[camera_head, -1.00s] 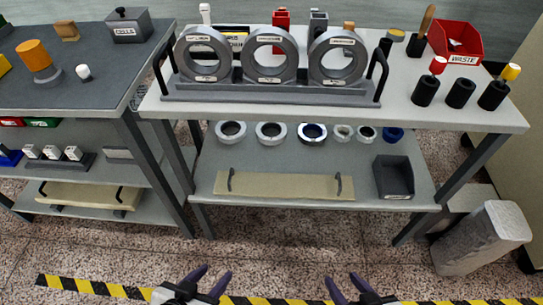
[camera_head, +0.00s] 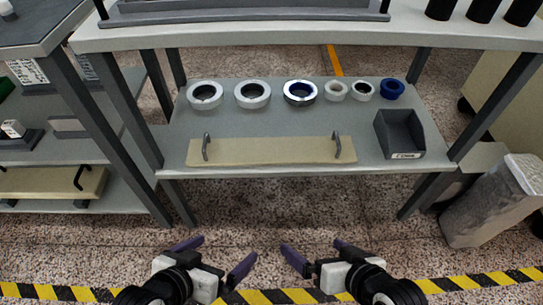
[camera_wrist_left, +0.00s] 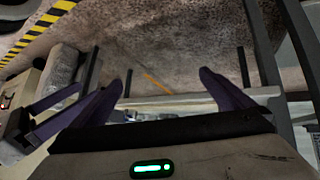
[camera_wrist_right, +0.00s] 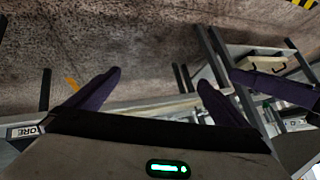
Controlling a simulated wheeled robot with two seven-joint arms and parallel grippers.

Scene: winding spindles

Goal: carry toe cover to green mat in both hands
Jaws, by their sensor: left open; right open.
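A long beige board with two dark upright handles (camera_head: 270,151), which looks like the toe cover, lies along the front of the lower shelf (camera_head: 240,124). A similar beige board with handles (camera_head: 45,182) lies on the low shelf at the left. I cannot tell by label which is the toe cover. My left gripper (camera_head: 215,257) is open and empty, in front of the shelf and apart from the board. My right gripper (camera_head: 322,255) is open and empty beside it, also apart from the board. I see no green mat in these views.
Several rings, including a white ring (camera_head: 205,94) and a blue ring (camera_head: 392,89), stand behind the board. A dark bin (camera_head: 400,135) is at its right. The tabletop (camera_head: 300,38) overhangs the shelf. Table legs flank it. The floor in front is clear.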

